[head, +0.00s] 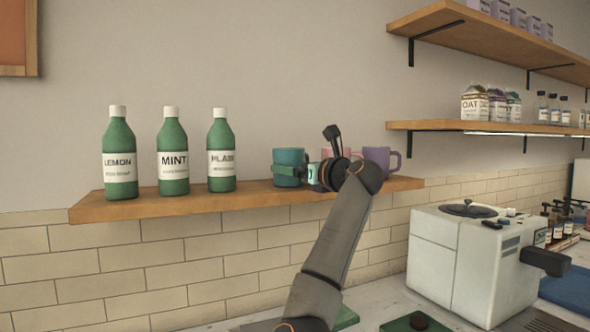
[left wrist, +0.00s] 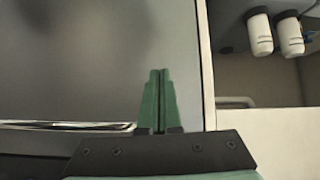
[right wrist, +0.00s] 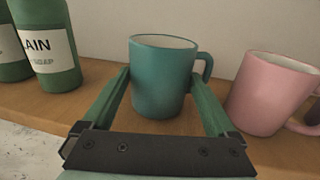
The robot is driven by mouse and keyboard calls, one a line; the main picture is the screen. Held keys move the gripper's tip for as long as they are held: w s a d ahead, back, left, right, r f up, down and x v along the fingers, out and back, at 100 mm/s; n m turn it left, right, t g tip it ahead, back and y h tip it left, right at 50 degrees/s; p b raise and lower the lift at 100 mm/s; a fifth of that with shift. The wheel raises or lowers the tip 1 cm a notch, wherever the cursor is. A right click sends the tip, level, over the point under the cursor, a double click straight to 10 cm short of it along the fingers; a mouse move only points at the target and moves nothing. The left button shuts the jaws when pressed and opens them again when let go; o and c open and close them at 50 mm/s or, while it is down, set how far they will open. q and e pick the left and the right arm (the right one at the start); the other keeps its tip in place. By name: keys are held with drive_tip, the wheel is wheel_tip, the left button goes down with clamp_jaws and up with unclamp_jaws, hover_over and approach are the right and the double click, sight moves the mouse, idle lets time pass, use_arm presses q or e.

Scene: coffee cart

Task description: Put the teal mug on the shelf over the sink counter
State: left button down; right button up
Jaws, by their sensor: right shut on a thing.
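The teal mug (head: 289,157) is upright at the wooden shelf (head: 240,201), right of the green bottles. In the right wrist view the teal mug (right wrist: 162,75) stands between the green fingers of my right gripper (right wrist: 160,100), which is shut on its body; the handle points right. In the head view my right gripper (head: 300,175) reaches in from the right at shelf height. The mug's base looks to be on or just above the board; I cannot tell which. My left gripper (left wrist: 160,95) has its fingers together, with nothing between them, and shows only in the left wrist view.
A pink mug (right wrist: 272,95) stands right of the teal mug, with a purple mug (head: 378,158) beyond. Green bottles (head: 221,155) stand on the left, the nearest labelled PLAIN. A white machine (head: 450,265) sits on the counter below. Higher shelves (head: 430,125) are at the right.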

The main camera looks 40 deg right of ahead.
drive_tip(key=o, duration=1.4)
drive_tip(key=shift+c, duration=0.2)
drive_tip(key=shift+s, duration=0.25)
use_arm(q)
drive_tip(key=shift+w+d+f+b, duration=0.45)
drive_tip(key=shift+f+b, duration=0.1)
drive_tip(key=shift+b, duration=0.55)
use_arm(e)
drive_tip(key=s+a, duration=0.1)
drive_tip(key=s, duration=1)
drive_tip(key=shift+s+a, duration=0.25)
drive_tip(key=shift+a, duration=0.1)
use_arm(q)
drive_tip(key=shift+s, duration=0.1)
